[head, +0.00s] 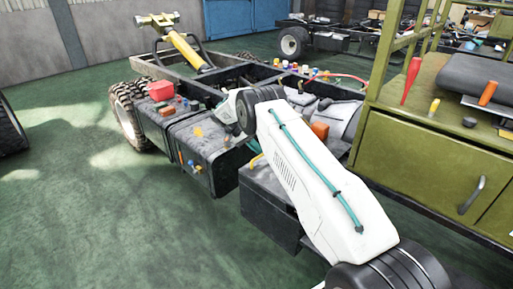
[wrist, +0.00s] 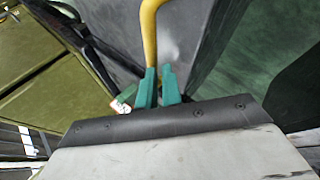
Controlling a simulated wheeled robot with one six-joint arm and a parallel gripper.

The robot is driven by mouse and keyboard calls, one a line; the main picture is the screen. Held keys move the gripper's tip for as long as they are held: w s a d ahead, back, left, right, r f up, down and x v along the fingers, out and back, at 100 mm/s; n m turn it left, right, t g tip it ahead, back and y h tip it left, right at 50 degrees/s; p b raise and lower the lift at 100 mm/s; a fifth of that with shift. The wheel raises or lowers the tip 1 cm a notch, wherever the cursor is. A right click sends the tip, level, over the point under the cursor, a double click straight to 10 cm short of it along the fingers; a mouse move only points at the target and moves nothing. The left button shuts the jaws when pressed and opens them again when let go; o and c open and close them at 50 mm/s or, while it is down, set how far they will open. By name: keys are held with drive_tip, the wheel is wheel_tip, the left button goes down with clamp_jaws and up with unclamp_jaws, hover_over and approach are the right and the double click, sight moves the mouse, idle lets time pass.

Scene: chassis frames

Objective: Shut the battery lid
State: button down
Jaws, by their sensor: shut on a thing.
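The battery box (head: 272,208) is a dark grey box on the near side of the chassis, partly hidden behind my white arm in the head view. A yellow handle (head: 254,161) shows at its upper edge. In the wrist view the yellow handle (wrist: 149,28) runs down to my gripper (wrist: 158,82), whose teal fingers are shut on its lower end. A dark grey surface (wrist: 184,38) lies behind the handle; it may be the lid. I cannot tell how far the lid is tilted. I cannot make out the gripper in the head view.
An olive cabinet (head: 405,150) with loose tools on top stands close at the right. A black tank (head: 195,145) with a red box (head: 160,90) and small parts on it is left of the battery box. Green floor (head: 90,220) is clear at the left.

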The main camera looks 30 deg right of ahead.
drive_tip(key=shift+s+a+f, duration=0.1)
drive_tip(key=shift+s+f, duration=0.15)
drive_tip(key=shift+f, duration=0.25)
drive_tip(key=d+v, duration=0.1)
drive_tip(key=v, duration=0.8)
drive_tip(key=s+a+f+n+y, duration=0.1)
drive_tip(key=s+a+f+n, duration=0.1)
drive_tip(key=s+f+n, duration=0.15)
drive_tip(key=s+a+r+n+t+y, duration=0.1)
drive_tip(key=s+a+r+n+y, duration=0.2)
drive_tip(key=s+r, duration=0.9)
drive_tip(key=s+a+r+n+t+y, duration=0.1)
drive_tip(key=s+a+r+n, duration=0.25)
drive_tip(key=s+r, duration=0.85)
drive_tip(key=s+a+r+t, duration=0.1)
drive_tip(key=s+r, duration=0.1)
drive_tip(key=s, duration=0.7)
drive_tip(key=s+a+r+t+y, duration=0.1)
drive_tip(key=s+a+r+t, duration=0.1)
drive_tip(key=s, duration=0.8)
drive_tip(key=s+a+r+t, duration=0.2)
drive_tip(key=s+r, duration=0.1)
drive_tip(key=s, duration=0.6)
drive_tip(key=shift+s+a+y, duration=0.2)
drive_tip(key=shift+s+y, duration=0.1)
drive_tip(key=shift+y, duration=0.1)
drive_tip(key=shift+r, duration=0.1)
